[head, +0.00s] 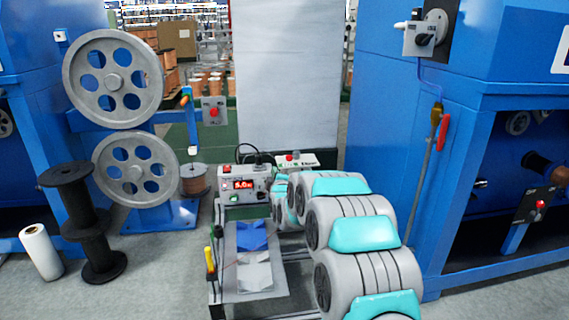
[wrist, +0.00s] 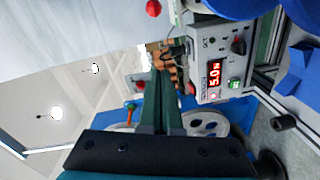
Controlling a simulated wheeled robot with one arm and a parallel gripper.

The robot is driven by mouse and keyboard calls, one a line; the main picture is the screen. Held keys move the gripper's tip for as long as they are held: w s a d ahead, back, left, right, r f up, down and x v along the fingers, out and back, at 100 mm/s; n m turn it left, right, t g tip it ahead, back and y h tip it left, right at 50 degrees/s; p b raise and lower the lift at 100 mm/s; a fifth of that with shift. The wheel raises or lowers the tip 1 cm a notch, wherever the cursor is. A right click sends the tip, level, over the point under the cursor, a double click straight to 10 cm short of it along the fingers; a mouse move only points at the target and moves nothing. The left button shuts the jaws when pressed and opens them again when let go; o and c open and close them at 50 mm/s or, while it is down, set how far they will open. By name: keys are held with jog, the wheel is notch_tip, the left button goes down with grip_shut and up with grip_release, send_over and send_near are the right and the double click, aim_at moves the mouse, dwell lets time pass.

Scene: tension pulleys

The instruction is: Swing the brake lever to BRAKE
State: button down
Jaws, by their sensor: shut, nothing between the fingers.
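No lever has a readable BRAKE label, so I cannot tell which is the brake lever. A lever-like part with an orange and green top (head: 186,97) stands beside the grey pulleys; a similar orange part (wrist: 130,114) shows left of my fingers in the wrist view. A small yellow-topped lever (head: 209,261) stands by the bench frame. My gripper (wrist: 161,75) shows its dark green fingers close together, with nothing visible between them. The gripper is hidden in the head view.
Two grey pulleys (head: 113,79) (head: 136,169) stand at left, with black spools (head: 75,205) and a white roll (head: 40,252). A control box (head: 243,185) reading 5.0 sits on the bench. A rotary switch (head: 425,38) is at upper right. Floor between spools and bench is clear.

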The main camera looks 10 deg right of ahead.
jog(key=shift+w+d+f+n+t+b, duration=0.15)
jog(key=shift+w+d+f+n+t, duration=0.2)
jog(key=shift+w, duration=0.4)
jog(key=shift+w+d+f+n+t+b, duration=0.15)
jog(key=shift+w+t, duration=0.3)
jog(key=shift+w, duration=0.3)
jog(key=shift+a, duration=0.1)
jog(key=shift+w+b, duration=0.55)
jog(key=shift+w, duration=4.45)
jog(key=shift+s+d+b, duration=0.1)
jog(key=shift+s+d, duration=0.15)
jog(key=shift+d, duration=0.35)
jog(key=shift+s+d+b, duration=0.15)
jog(key=shift+s+d, duration=0.05)
jog(key=shift+d, duration=0.45)
jog(key=shift+s+d+b, duration=0.1)
jog(key=shift+s+d, duration=0.15)
jog(key=shift+d, duration=0.35)
jog(key=shift+d, duration=0.2)
